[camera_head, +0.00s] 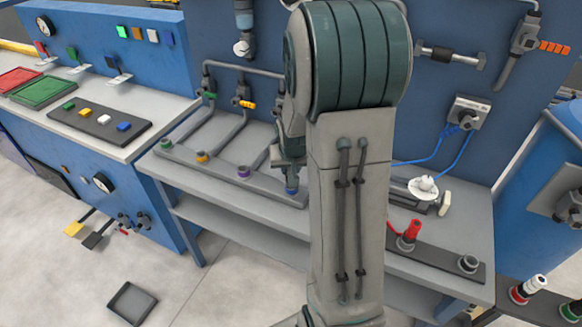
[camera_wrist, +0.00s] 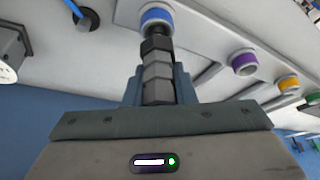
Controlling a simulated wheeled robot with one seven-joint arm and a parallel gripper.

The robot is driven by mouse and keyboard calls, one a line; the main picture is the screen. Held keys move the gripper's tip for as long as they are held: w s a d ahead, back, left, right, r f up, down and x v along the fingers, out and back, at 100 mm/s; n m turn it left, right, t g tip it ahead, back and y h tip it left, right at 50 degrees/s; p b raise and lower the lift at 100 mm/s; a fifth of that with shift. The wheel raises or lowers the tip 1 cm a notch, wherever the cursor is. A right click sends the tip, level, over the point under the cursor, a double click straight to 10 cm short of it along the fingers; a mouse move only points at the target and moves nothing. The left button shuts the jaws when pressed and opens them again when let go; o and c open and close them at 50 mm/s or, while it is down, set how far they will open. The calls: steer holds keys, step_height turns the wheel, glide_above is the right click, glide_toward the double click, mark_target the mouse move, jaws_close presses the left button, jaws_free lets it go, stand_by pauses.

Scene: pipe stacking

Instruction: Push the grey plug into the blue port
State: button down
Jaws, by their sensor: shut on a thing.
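My gripper (camera_wrist: 158,88) is shut on the grey plug (camera_wrist: 158,75), a stepped grey piece with a dark, narrower end. The fingers stand on either side of it. The plug's narrow end meets the edge of the blue port (camera_wrist: 157,14) in the wrist view; I cannot tell how far it sits inside. In the head view my gripper (camera_head: 290,162) points down right above the blue port (camera_head: 292,190), at the right end of the grey strip on the bench. The plug is not clearly visible there.
Purple (camera_head: 243,171), orange (camera_head: 201,156) and green (camera_head: 165,143) ports line the same strip (camera_head: 222,174) to the left. Grey pipes (camera_head: 215,134) rise behind them. A red fitting (camera_head: 411,230) and a white round piece (camera_head: 423,187) stand right of my arm.

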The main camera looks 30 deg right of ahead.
steer(key=shift+f+b, duration=1.05)
steer(key=shift+r, duration=0.1)
steer(key=c, duration=1.1)
jaws_free()
steer(key=shift+r, duration=0.15)
steer(key=v, duration=1.4)
steer(key=s+a+n, duration=0.1)
steer(key=s+a, duration=0.3)
steer(key=s, duration=0.1)
steer(key=s+a+n+g+y, duration=0.1)
steer(key=s+a, duration=0.3)
steer(key=s+a+n, duration=0.2)
steer(key=s+a, duration=0.2)
steer(key=s, duration=0.1)
steer(key=shift+s+a+y, duration=0.1)
steer(key=shift+s+y, duration=0.2)
steer(key=shift+s, duration=0.05)
